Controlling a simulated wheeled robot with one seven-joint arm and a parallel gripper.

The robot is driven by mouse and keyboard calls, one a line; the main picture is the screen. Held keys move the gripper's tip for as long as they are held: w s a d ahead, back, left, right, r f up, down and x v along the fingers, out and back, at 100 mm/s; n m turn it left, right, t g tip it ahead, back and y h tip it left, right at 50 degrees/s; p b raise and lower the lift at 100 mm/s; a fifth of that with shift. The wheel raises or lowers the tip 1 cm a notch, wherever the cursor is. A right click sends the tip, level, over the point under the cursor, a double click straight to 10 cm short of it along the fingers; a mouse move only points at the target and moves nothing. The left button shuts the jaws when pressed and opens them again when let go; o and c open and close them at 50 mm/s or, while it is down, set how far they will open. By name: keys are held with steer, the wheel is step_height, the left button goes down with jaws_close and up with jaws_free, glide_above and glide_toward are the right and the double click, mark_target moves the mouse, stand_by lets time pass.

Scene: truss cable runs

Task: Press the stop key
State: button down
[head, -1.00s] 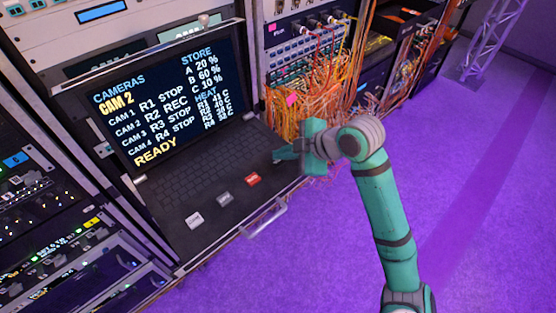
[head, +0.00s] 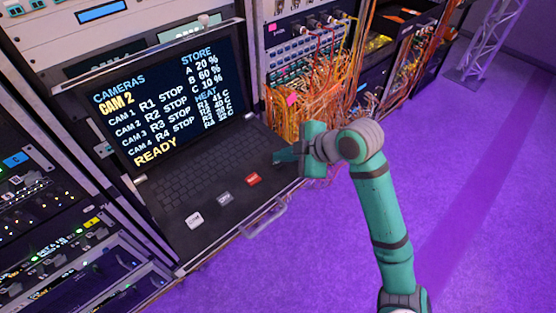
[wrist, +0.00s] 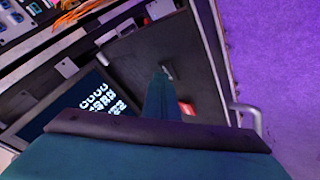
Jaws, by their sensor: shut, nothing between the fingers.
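The pull-out keyboard drawer (head: 205,170) carries three larger keys along its front: a white key (head: 194,221), a grey key (head: 224,197) and a red key (head: 253,180). Their lettering is too small to read surely. My gripper (head: 277,157) is shut and empty, above the right end of the drawer and apart from the red key in the head view. The screen (head: 170,95) reads STOP for R1 to R4, with READY below.
Orange cables (head: 310,100) hang from the rack just behind my gripper. A metal handle (head: 265,218) sticks out from the drawer's front edge. Rack units (head: 60,220) stand at left. The purple floor (head: 300,270) at right is open, with a truss (head: 490,45) far back.

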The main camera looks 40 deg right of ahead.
mark_target(282, 164)
steer(key=shift+r, duration=0.8)
step_height(282, 164, up, 5)
stand_by(0.7)
stand_by(1.7)
